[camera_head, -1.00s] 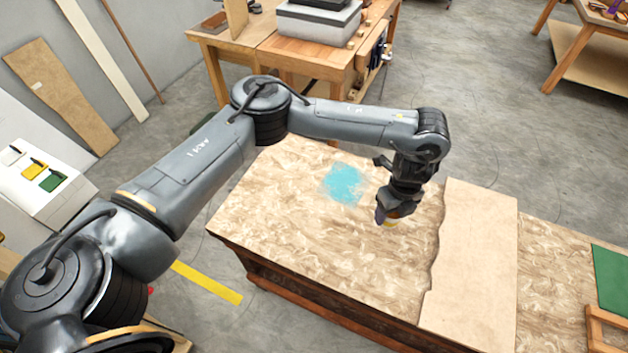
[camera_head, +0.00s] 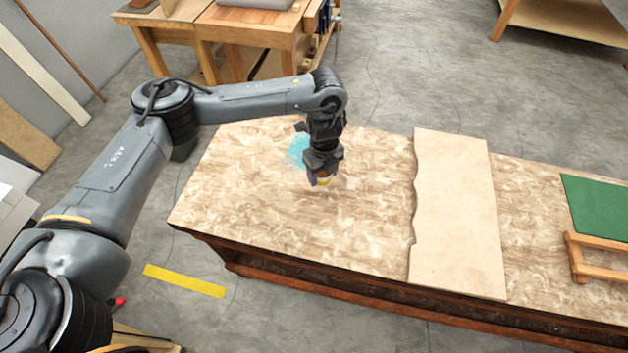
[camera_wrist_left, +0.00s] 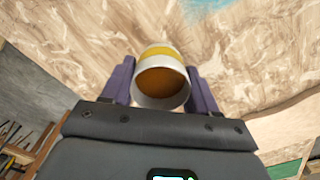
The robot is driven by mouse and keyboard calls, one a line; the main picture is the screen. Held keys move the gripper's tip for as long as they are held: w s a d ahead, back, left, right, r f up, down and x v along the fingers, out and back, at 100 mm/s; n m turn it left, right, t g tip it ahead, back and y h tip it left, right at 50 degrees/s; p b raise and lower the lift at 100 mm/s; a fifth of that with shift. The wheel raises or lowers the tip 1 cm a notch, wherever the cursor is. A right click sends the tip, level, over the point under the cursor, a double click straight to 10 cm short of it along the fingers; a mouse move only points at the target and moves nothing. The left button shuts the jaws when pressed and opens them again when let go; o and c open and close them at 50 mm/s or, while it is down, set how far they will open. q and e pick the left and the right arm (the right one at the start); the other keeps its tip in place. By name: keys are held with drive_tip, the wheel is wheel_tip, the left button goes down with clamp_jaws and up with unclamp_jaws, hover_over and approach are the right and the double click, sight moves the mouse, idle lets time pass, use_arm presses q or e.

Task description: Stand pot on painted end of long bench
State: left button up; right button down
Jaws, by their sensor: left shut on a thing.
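The pot is a small white and yellow cup with a brown inside (camera_wrist_left: 163,82), its open mouth facing the wrist camera. My left gripper (camera_head: 319,177) is shut on it, with a purple finger on each side in the left wrist view. The pot's lower part (camera_head: 324,182) shows below the gripper in the head view, over the left part of the long bench (camera_head: 250,215). The turquoise paint patch (camera_head: 297,150) lies just left of and behind the gripper, partly hidden by it. I cannot tell the pot's exact height above the bench. My right gripper is out of view.
A pale wavy-edged board (camera_head: 455,215) lies across the bench to the right. A green panel (camera_head: 600,205) and a wooden frame (camera_head: 580,262) are farther right. A wooden workbench (camera_head: 250,35) stands behind. The bench top around the patch is clear.

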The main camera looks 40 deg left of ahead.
use_arm(q)
drive_tip(key=a+f, duration=0.1)
drive_tip(key=a, duration=0.1)
drive_tip(key=shift+s+a+f+b, duration=0.2)
drive_tip(key=shift+a+f+b, duration=0.15)
drive_tip(key=shift+a, duration=0.05)
wheel_tip(320, 180, down, 4)
drive_tip(key=shift+f+b, duration=0.1)
drive_tip(key=shift+b, duration=1)
drive_tip(key=o, duration=1.1)
